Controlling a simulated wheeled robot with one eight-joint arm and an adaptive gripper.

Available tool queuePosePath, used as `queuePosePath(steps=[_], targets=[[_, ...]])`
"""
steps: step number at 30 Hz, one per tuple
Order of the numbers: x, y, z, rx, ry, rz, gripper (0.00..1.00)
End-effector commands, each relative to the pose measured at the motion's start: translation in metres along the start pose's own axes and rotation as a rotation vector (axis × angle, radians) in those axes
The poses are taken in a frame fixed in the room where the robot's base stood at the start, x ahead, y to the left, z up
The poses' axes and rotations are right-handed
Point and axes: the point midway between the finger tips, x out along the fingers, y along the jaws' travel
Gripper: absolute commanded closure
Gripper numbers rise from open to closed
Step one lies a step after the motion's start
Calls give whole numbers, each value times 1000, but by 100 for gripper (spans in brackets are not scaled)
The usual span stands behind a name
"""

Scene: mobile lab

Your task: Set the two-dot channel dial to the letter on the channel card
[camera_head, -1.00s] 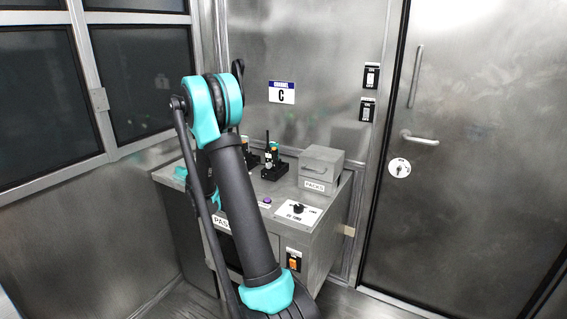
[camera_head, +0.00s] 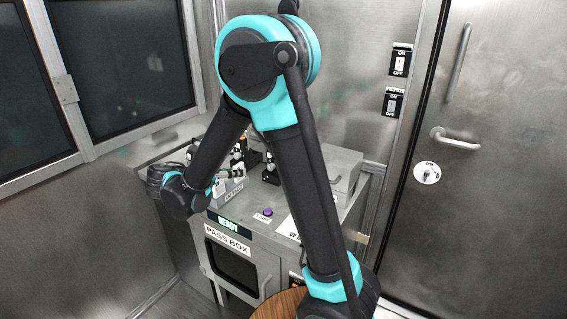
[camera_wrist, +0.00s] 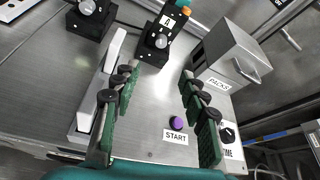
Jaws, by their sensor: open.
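In the wrist view, a black unit (camera_wrist: 150,50) with a pale round knob (camera_wrist: 160,41) and a small white marked label (camera_wrist: 167,21) stands on the bench beyond my fingers. A second black unit (camera_wrist: 98,24) with a similar knob (camera_wrist: 86,7) is at the top left. I cannot make out dots on either, so I cannot tell which is the two-dot dial. My gripper (camera_wrist: 158,72) is open and empty above the bench, fingers wide apart, short of the nearer unit. The channel card, reading C earlier, is hidden behind my arm in the head view.
A white tray (camera_wrist: 84,128) lies beside my left finger. A purple START button (camera_wrist: 177,123) is near the right finger. The pass box (camera_head: 228,243) is in the bench front.

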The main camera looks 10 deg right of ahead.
Motion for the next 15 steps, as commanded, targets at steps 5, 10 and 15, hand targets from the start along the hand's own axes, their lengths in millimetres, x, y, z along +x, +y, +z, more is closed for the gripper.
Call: queuePosePath(steps=[5, 10, 15], targets=[[0, -1, -2, -23, 3, 2, 57], [27, -2, -2, -21, 3, -1, 57], [61, -2, -2, -19, 3, -2, 57]])
